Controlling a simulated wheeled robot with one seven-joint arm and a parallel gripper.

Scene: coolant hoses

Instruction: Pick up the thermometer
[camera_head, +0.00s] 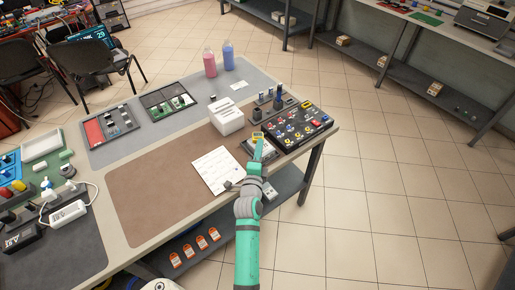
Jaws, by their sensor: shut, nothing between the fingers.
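My teal arm reaches up from the bottom of the head view. My gripper (258,150) is shut and small in the picture, at the right end of the workbench. It overlaps a small grey and yellow device (258,137) in the view; I cannot tell if they touch. I cannot tell for certain which thing is the thermometer. The grey and yellow device is partly hidden by my gripper. A white handheld device with a cable (68,214) lies at the far left of the bench.
A black tray of coloured fittings (298,126) sits right of my gripper. A white box (226,115) stands behind it, and a printed sheet (217,170) lies to its left. Pink (210,63) and blue (228,57) bottles stand at the back. The brown mat (150,190) is mostly clear.

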